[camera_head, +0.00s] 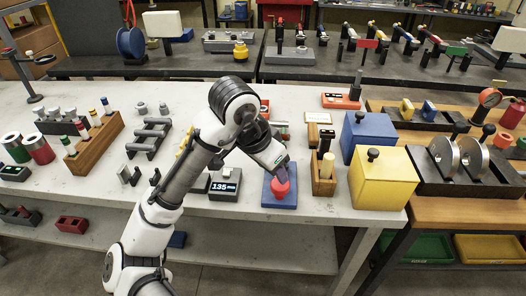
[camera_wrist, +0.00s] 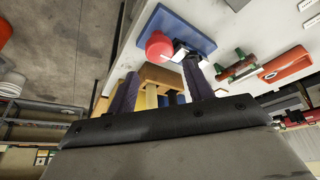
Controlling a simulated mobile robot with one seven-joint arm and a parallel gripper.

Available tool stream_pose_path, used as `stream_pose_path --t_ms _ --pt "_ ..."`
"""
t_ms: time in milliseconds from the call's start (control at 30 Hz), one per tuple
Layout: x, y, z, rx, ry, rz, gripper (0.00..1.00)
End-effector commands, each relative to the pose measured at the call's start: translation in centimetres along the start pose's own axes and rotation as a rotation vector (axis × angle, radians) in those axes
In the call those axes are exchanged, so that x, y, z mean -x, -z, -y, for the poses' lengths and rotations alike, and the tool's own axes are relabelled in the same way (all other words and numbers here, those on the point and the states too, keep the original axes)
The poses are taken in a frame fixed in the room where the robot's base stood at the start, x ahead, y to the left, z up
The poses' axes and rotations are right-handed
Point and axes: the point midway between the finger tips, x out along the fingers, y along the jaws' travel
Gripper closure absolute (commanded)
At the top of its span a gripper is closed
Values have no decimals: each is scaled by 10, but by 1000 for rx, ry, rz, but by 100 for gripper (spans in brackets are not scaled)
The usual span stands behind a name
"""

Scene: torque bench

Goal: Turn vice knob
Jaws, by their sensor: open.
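A round red knob (camera_head: 281,189) stands on a blue base plate (camera_head: 268,202) near the front edge of the pale bench; I cannot tell for certain that it is the vice knob. My gripper (camera_head: 282,170) is just above and behind the red knob, partly overlapping it in the head view. In the wrist view the red knob (camera_wrist: 157,46) and blue plate (camera_wrist: 190,27) lie beyond the fingertips of my gripper (camera_wrist: 160,68). The fingers are apart with nothing held between them. Whether a finger touches the knob is unclear.
A wooden holder (camera_head: 323,187) stands right of the blue plate, close by. A yellow box (camera_head: 384,185) and a blue box (camera_head: 368,132), each with a black knob, are farther right. A display reading 135 (camera_head: 224,186) sits to the left. The bench edge is close in front.

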Motion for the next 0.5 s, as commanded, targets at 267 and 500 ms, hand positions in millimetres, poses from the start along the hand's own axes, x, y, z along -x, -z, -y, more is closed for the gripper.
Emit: stream_pose_path --t_ms 267,500 --pt "50 0 1 1 3 0 48" --pt "65 0 0 0 -1 0 48"
